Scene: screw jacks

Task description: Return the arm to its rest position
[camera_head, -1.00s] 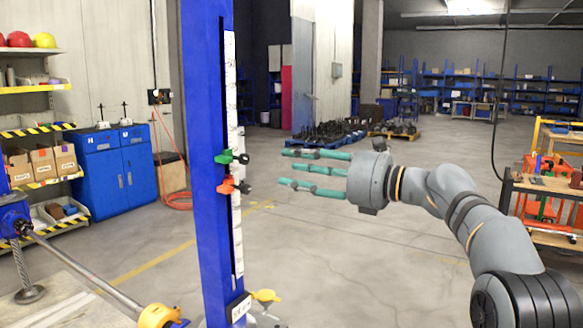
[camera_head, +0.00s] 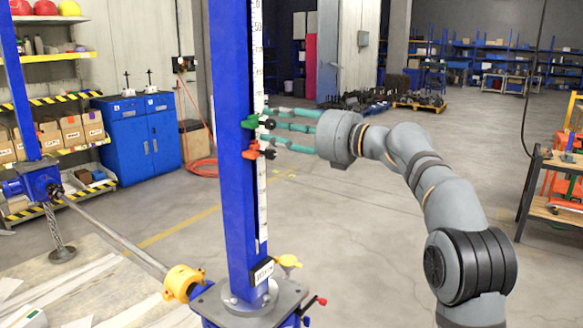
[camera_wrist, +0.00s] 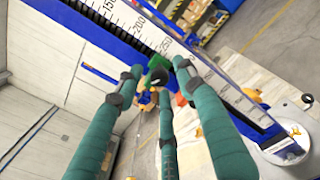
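My gripper (camera_head: 268,124) has three long teal fingers pointing left toward the tall blue column (camera_head: 228,170). The fingers are straight and spread apart, with nothing held between them; they also show in the wrist view (camera_wrist: 160,77). In the head view the fingertips are right beside the green pointer (camera_head: 250,122) and just above the orange-red pointer (camera_head: 252,152) on the column's white scale (camera_head: 262,205). In the wrist view the green pointer (camera_wrist: 157,75) appears just beyond the fingertips. I cannot tell whether they touch. My arm reaches in from the lower right.
A blue cabinet (camera_head: 135,135) and shelves are behind at left. A workbench (camera_head: 555,185) is at right. Open floor lies behind my arm.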

